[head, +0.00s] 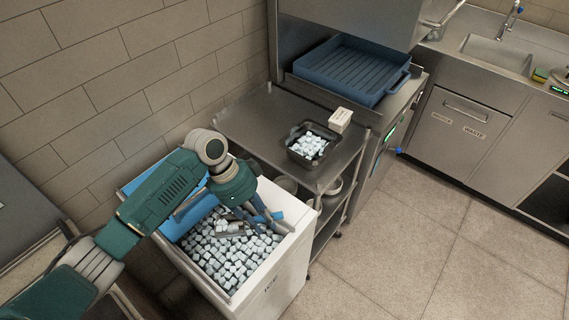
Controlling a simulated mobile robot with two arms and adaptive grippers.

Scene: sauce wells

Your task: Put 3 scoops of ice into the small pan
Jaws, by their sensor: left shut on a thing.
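The small pan (292,155) is dark and rectangular and stands on the steel cart's top shelf; white ice cubes (310,145) lie in it. The white ice bin (285,268) below is full of pale ice cubes (225,262). My left gripper (262,217) reaches down into the bin from the left, just over the ice. It is shut on what looks like a grey scoop (232,229), low among the cubes. The gripper hides part of the scoop, and I cannot tell how much ice is in it. My right gripper is not in view.
The steel cart (250,122) stands behind the bin, with a small white box (340,119) beside the pan. A blue rack (352,70) sits in the dishwasher at the back. A brick wall is at the left. The floor (430,235) at the right is clear.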

